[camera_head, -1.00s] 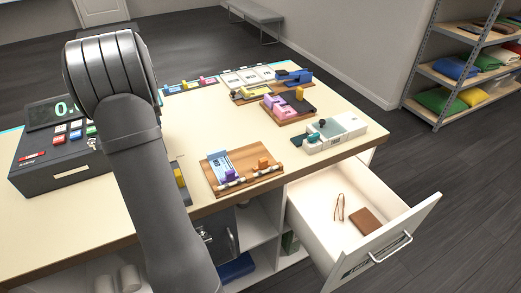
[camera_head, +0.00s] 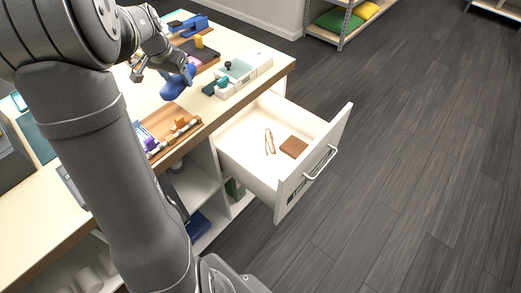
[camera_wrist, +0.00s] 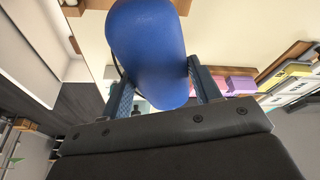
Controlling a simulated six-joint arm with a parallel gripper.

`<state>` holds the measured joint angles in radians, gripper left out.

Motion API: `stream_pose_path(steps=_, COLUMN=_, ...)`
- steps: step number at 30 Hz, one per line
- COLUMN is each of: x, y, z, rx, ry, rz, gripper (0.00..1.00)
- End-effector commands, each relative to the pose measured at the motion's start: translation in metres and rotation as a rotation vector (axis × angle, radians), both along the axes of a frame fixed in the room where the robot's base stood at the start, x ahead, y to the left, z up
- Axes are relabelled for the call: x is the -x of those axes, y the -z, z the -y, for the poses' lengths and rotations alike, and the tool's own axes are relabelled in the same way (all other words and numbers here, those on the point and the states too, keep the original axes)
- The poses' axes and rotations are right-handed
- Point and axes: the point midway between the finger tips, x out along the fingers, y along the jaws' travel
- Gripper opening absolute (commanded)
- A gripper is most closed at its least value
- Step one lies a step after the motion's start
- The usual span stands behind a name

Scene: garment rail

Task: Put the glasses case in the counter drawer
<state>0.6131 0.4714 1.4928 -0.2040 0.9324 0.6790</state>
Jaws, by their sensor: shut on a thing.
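My gripper (camera_head: 186,68) is over the counter, left of the open drawer. It is shut on a blue, rounded glasses case (camera_head: 177,84), which hangs tilted below the fingers in the head view. In the wrist view the case (camera_wrist: 148,45) sits between the two fingers (camera_wrist: 160,92). The counter drawer (camera_head: 237,144) is pulled open at the front of the counter. A pair of glasses (camera_head: 269,142) and a brown wallet-like item (camera_head: 294,147) lie inside it, with bare floor around them.
A wooden tray (camera_head: 160,122) with small items lies at the counter's front edge. A pale box-like organizer (camera_head: 240,72) stands on the counter behind the drawer. More trays (camera_head: 199,50) lie farther back. The drawer's front panel (camera_head: 318,160) stands upright with a handle.

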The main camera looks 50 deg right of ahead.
Motion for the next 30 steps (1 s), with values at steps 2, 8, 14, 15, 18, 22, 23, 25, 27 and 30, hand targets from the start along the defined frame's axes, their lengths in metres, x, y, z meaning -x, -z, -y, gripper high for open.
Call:
stream_pose_path(steps=2, x=0.032, y=-0.004, z=0.024, rx=0.001, ry=0.111, rz=0.000, gripper=0.33)
stream_pose_path(steps=8, x=0.098, y=-0.009, z=0.062, rx=0.001, ry=0.345, rz=0.000, gripper=0.33)
stream_pose_path(steps=14, x=0.154, y=0.036, z=0.102, rx=-0.003, ry=0.539, rz=-0.006, gripper=0.33)
stream_pose_path(steps=15, x=0.166, y=0.044, z=0.109, rx=-0.003, ry=0.578, rz=-0.006, gripper=0.33)
stream_pose_path(steps=18, x=0.195, y=0.063, z=0.124, rx=-0.002, ry=0.669, rz=-0.004, gripper=0.33)
stream_pose_path(steps=22, x=0.227, y=0.083, z=0.137, rx=-0.002, ry=0.769, rz=-0.004, gripper=0.33)
stream_pose_path(steps=23, x=0.234, y=0.088, z=0.139, rx=-0.002, ry=0.789, rz=-0.005, gripper=0.33)
stream_pose_path(steps=25, x=0.251, y=0.098, z=0.144, rx=-0.001, ry=0.837, rz=-0.004, gripper=0.33)
stream_pose_path(steps=27, x=0.247, y=0.108, z=0.146, rx=-0.001, ry=0.886, rz=-0.004, gripper=0.33)
stream_pose_path(steps=30, x=0.250, y=0.124, z=0.149, rx=-0.002, ry=0.971, rz=-0.005, gripper=0.33)
